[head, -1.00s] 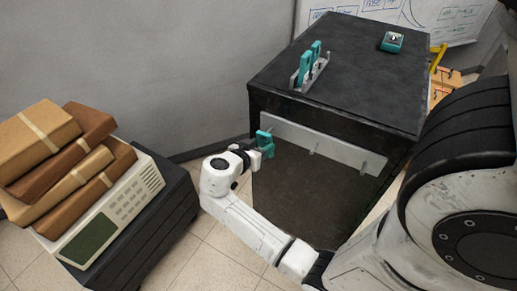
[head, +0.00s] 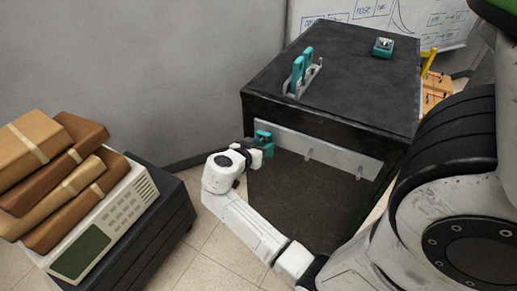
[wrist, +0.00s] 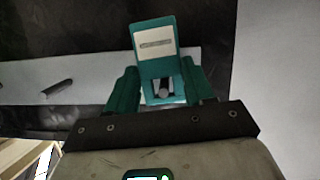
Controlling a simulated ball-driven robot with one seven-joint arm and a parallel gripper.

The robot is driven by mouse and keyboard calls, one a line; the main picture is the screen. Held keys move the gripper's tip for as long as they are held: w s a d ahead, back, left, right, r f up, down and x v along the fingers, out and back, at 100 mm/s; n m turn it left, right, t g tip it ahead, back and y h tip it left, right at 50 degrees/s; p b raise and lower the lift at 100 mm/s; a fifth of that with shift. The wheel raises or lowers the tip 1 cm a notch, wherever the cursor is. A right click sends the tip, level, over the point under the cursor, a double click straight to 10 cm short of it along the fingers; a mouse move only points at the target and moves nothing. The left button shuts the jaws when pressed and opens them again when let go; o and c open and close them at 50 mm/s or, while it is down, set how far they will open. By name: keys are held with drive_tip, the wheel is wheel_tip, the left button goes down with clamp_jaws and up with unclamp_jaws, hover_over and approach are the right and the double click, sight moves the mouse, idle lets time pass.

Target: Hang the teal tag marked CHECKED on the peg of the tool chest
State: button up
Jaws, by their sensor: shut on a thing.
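The teal tag with a pale label (wrist: 155,42) is upright between the two teal fingers of my gripper (wrist: 161,92) in the wrist view. It also shows as a small teal shape (head: 264,136) in the head view, at the left end of the pale rail (head: 335,161) on the black tool chest (head: 340,92). My gripper (head: 266,148) is shut on it. A rounded grey peg end (wrist: 163,93) shows in the tag's lower opening. I cannot tell how far the peg passes through. The label's writing is too small to read.
Another peg (wrist: 57,88) stands out of the rail. On the chest top are a grey rack (head: 304,84) with teal pieces and a small teal device (head: 382,47). Brown parcels (head: 62,146) lie on a cream device (head: 113,218) to the left.

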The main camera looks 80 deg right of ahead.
drive_tip(key=shift+d, duration=0.2)
drive_tip(key=shift+f+b, duration=0.3)
drive_tip(key=shift+b, duration=0.2)
idle(0.4)
idle(0.4)
drive_tip(key=o, duration=1.4)
drive_tip(key=shift+a, duration=0.1)
drive_tip(key=p+v, duration=0.1)
drive_tip(key=v, duration=0.6)
idle(0.5)
idle(0.5)
